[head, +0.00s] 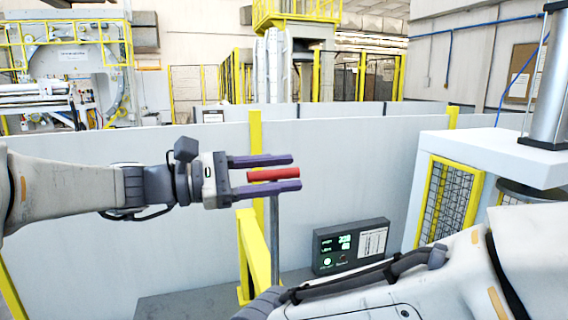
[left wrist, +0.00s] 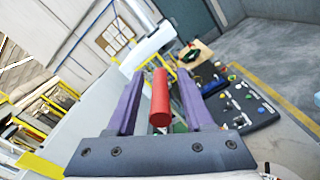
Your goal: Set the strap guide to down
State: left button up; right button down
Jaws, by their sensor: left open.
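A red bar-shaped handle (head: 273,175) lies level at the top of a thin grey post (head: 275,235) in the head view; it looks like the strap guide's handle. My left gripper (head: 295,172) comes in from the left with its two purple fingers open. The red bar lies between the fingers, with a gap on each side. In the left wrist view the red bar (left wrist: 160,98) runs lengthwise between the open fingers (left wrist: 159,74). My right arm crosses the lower right of the head view; its fingers do not show.
A dark control box (head: 350,246) with green displays stands low behind the post. A yellow rail (head: 256,250) rises just left of the post. Light grey panels (head: 180,170) close off the back. A white machine with a yellow-framed mesh (head: 449,200) stands at right.

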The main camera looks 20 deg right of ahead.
pick_arm(q)
jog(key=shift+d, duration=0.45)
grip_shut()
jog(key=shift+w+r, duration=0.1)
jog(key=shift+r, duration=0.1)
dwell(0.9)
